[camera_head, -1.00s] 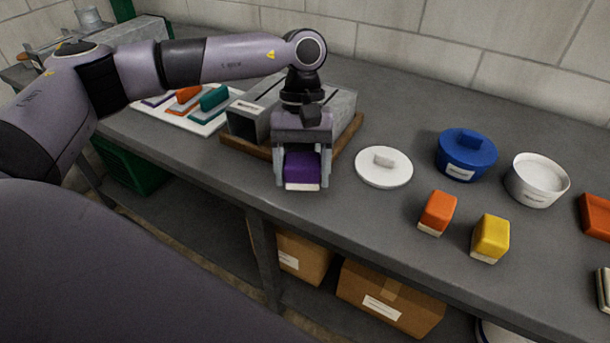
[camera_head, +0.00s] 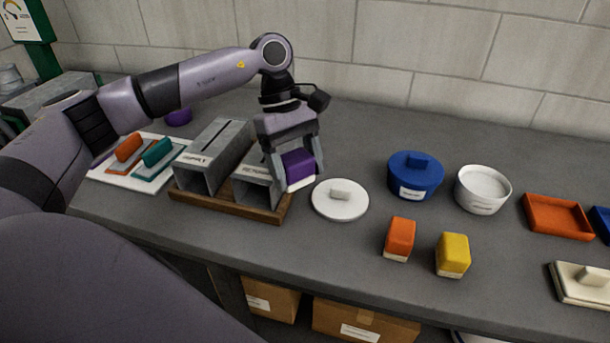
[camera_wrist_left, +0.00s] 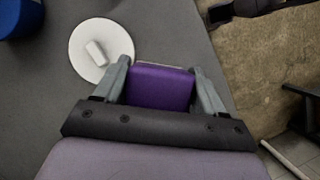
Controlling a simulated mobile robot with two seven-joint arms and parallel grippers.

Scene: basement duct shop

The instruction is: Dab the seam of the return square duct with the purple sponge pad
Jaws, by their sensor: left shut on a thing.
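My left gripper (camera_head: 297,172) is shut on the purple sponge pad (camera_head: 298,165), which has a white lower face. The pad also shows between the fingers in the left wrist view (camera_wrist_left: 161,88). It is held just right of the return square duct (camera_head: 257,184), a grey open-ended box in a wooden tray (camera_head: 225,207). The gripper covers part of this duct and its label, and its seam is hidden. I cannot tell whether pad and duct touch. The supply duct (camera_head: 215,157), with a dark seam line along its top, stands to its left. My right gripper is not in view.
A white round lid (camera_head: 340,200) lies right of the gripper. Further right are a blue pot (camera_head: 414,176), a white tub (camera_head: 483,190), an orange pad (camera_head: 399,239), a yellow pad (camera_head: 453,255) and an orange tray (camera_head: 557,217). A white board (camera_head: 142,181) with trowels lies left.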

